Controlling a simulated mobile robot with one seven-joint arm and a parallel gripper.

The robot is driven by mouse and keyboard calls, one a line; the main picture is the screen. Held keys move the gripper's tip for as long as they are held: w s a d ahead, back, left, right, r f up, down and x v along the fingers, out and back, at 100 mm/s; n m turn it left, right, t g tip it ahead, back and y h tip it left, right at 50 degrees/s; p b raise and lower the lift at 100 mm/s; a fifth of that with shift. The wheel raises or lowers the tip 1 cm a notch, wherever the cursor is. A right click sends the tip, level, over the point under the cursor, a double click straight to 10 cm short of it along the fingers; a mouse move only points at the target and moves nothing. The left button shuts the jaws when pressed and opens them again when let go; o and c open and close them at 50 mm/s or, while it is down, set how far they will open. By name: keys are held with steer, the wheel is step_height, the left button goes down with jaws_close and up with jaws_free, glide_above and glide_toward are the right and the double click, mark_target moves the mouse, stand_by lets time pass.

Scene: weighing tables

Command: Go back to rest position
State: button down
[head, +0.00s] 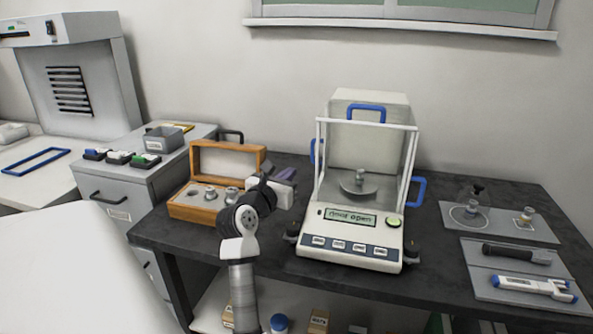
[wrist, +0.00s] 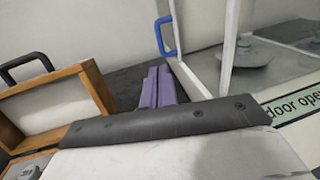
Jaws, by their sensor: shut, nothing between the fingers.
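My gripper (head: 286,174) is at the end of my raised arm, between the open wooden weight box and the balance. In the wrist view my gripper's purple fingers (wrist: 158,87) are together with nothing between them. They point toward the dark tabletop and the wall behind. The gripper and wrist hide part of the box's right side in the head view.
The wooden box (head: 183,211) holds metal weights. The balance (head: 348,250) reads "door open", with a weight (head: 359,178) on its pan. Grey mats (head: 488,291) with tools lie at right. A drawer cabinet (head: 115,192) stands left. The black table (head: 450,300) is clear in front of the mats.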

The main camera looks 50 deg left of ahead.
steer(key=shift+v, duration=1.3)
steer(key=shift+r, duration=0.15)
